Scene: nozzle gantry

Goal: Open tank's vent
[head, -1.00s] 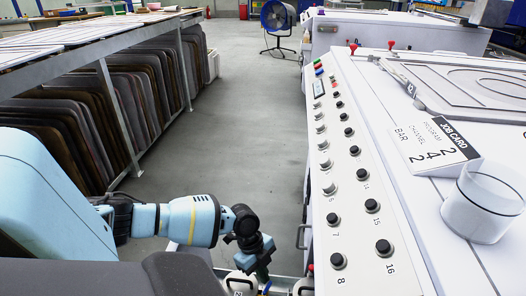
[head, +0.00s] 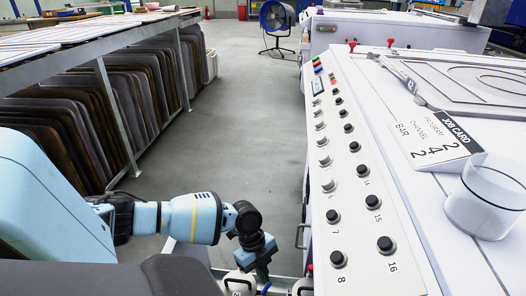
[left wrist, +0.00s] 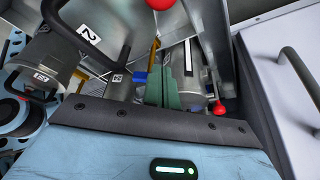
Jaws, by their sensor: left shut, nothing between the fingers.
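My left gripper (head: 263,273) hangs low beside the white machine's front, with its tips at the bottom of the head view. In the left wrist view its green fingers (left wrist: 166,87) are together with nothing between them. They point into a space among metal tanks and fittings. A tank top (head: 238,284) shows beside the gripper, partly cut off. In the left wrist view a metal surface carries a tag "2" (left wrist: 89,36) and a black handle. A red ball knob (left wrist: 219,108) sits right of the fingers. I cannot tell which part is the vent. My right gripper is out of view.
The white machine (head: 322,262) with its numbered button panel stands close on the right. On it are a job card (head: 437,143) and a clear cup (head: 484,199). A rack of dark screens (head: 110,110) stands left. Clear floor lies between.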

